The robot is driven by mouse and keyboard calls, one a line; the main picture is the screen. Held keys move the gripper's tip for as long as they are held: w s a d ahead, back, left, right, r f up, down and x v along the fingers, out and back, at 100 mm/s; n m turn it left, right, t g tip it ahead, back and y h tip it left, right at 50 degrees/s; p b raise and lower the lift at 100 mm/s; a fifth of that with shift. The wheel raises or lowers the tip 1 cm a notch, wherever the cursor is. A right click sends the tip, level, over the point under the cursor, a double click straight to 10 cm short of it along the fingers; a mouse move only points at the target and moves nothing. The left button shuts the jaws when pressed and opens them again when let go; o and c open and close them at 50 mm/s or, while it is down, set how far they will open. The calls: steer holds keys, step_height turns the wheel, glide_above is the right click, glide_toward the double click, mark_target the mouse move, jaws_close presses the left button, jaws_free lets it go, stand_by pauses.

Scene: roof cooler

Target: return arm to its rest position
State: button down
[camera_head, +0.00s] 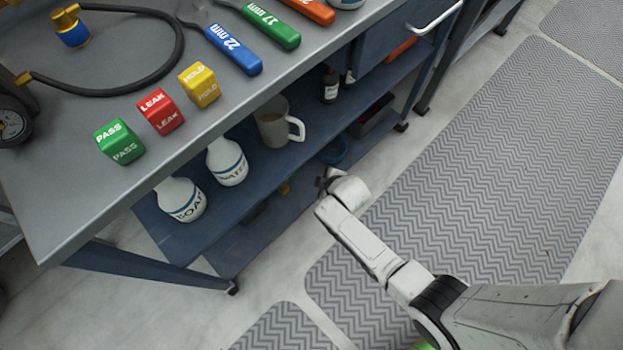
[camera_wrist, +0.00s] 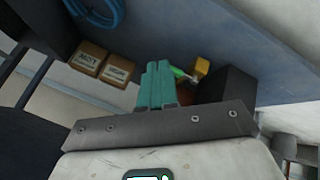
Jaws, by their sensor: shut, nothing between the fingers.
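My gripper (camera_wrist: 158,66) shows its two teal fingers side by side, shut and empty, in the wrist view. In the head view my white arm reaches in from the lower right. My gripper (camera_head: 325,178) is small there, low beside the front of the bench's shelves, and its fingers are mostly hidden. The workbench top (camera_head: 60,190) is above and to the left of it. The wrist view looks at a blue-grey shelf (camera_wrist: 255,55) in front of the fingers.
On the bench stand a green PASS block (camera_head: 119,142), a red LEAK block (camera_head: 161,111) and a yellow HOLD block (camera_head: 199,85). A mug (camera_head: 275,125) and white bottles (camera_head: 180,200) sit on the shelf. Small boxes (camera_wrist: 87,58) lie near the gripper. Grey floor mats (camera_head: 480,150) are clear.

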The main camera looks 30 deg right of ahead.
steer(key=shift+s+d+r+p, duration=0.3)
steer(key=shift+s+d+r, duration=0.1)
steer(key=shift+r, duration=0.25)
steer(key=shift+s+d+r+p, duration=0.3)
steer(key=shift+d+r, duration=0.1)
steer(key=shift+r, duration=0.2)
